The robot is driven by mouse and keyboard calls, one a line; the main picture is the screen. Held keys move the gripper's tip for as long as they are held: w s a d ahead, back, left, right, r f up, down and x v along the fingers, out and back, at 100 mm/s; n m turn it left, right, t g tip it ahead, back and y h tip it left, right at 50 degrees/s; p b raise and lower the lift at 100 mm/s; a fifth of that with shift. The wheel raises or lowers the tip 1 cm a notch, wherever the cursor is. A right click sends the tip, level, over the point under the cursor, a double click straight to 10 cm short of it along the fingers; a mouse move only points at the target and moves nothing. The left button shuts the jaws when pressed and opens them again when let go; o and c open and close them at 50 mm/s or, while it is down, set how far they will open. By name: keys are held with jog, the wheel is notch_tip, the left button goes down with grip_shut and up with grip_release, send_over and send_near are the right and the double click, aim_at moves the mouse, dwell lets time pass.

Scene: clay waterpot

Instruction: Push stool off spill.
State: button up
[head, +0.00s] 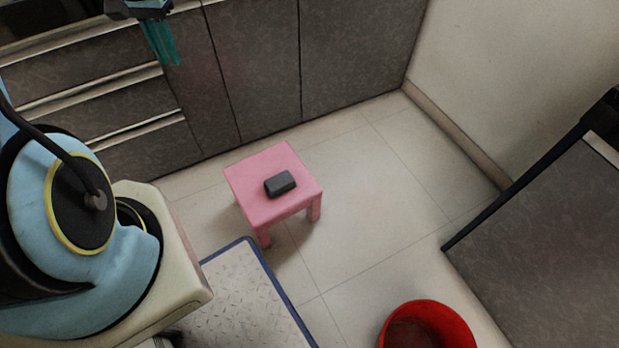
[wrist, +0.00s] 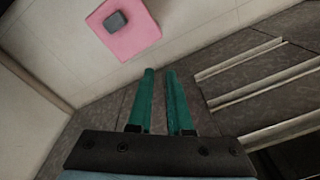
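A small pink stool (head: 262,175) stands upright on the tiled floor in front of the grey cabinets, in the middle of the head view. It also shows at the top of the wrist view (wrist: 140,42). A dark grey block (head: 281,184) lies on its seat. My gripper (head: 161,40), with green fingers, is up by the cabinet drawers at the top left, well apart from the stool. In the wrist view its two fingers (wrist: 160,75) are a little apart with nothing between them. I see no spill; the floor under the stool is mostly hidden.
A red bucket (head: 427,326) stands at the bottom right. A blue-edged metal platform (head: 250,300) lies near the stool's front. Grey cabinets (head: 265,70) line the back, and a grey counter block (head: 560,235) stands at the right. Floor right of the stool (head: 380,200) is clear.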

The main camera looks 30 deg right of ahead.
jog(key=d+f+m+b, duration=0.1)
jog(key=d+f+b, duration=0.1)
jog(key=d+f, duration=0.1)
jog(key=d+f+m+b, duration=0.1)
jog(key=d+f+b, duration=0.1)
jog(key=f, duration=0.3)
jog(key=w+d+f+m+b, duration=0.1)
jog(key=d+f+b, duration=0.2)
jog(key=d+f, duration=0.1)
jog(key=shift+d+f, duration=0.15)
jog(key=shift+f, duration=0.05)
grip_shut()
jog(key=s+d+f+m+b, duration=0.3)
jog(key=d+f+b, duration=0.3)
jog(key=d+f, duration=0.3)
jog(key=s+d+f+m+g+b, duration=0.1)
jog(key=s+d+f+m+b, duration=0.2)
jog(key=d+f+b, duration=0.65)
jog(key=s+d+f+m+b, duration=0.25)
jog(key=d+f, duration=0.25)
jog(key=f, duration=0.8)
jog(key=a+f+b, duration=0.3)
jog(key=f+b, duration=0.4)
jog(key=f, duration=0.2)
jog(key=shift+a+f, duration=0.4)
